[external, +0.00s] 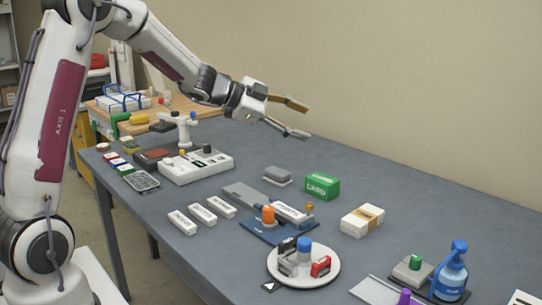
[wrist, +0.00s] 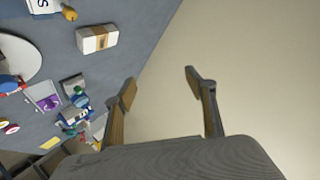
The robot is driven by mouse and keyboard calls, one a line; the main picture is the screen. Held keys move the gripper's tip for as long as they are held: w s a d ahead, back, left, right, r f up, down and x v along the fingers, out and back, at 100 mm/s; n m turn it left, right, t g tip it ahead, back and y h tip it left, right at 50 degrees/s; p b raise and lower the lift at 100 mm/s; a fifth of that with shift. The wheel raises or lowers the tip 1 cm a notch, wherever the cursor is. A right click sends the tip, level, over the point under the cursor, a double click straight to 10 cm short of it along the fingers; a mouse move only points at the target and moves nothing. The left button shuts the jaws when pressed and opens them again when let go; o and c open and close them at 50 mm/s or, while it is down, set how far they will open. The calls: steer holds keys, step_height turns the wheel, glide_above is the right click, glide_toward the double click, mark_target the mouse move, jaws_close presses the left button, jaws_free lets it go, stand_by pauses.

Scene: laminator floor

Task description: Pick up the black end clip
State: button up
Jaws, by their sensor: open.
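My gripper (external: 300,120) is open and empty, high above the back part of the table. I cannot pick out the black end clip for certain. A small black piece (external: 287,246) stands among blue, white and red items on the round white turntable (external: 318,275) in the external view, well below and in front of my gripper. Whether that piece is the clip is too small to tell.
A blue fixture (external: 255,228) with an orange knob stands mid-table. A white control unit (external: 195,167) is at the left. The back right tabletop is clear.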

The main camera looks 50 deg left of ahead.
step_height(320, 180, down, 6)
steer(key=d+m+g+h, duration=0.2)
steer(key=h, duration=0.1)
steer(key=m+g+h, duration=0.4)
steer(key=g+h, duration=0.1)
steer(key=g, duration=0.4)
glide_toward(287, 239)
steer(key=shift+w+d+f, duration=0.15)
steer(key=shift+w+d, duration=0.4)
steer(key=shift+w, duration=0.05)
steer(key=shift+s+f+g, duration=0.1)
steer(key=shift+s+g, duration=0.2)
steer(key=shift+x, duration=1.3)
steer(key=shift+x, duration=2.6)
steer(key=shift+s, duration=0.15)
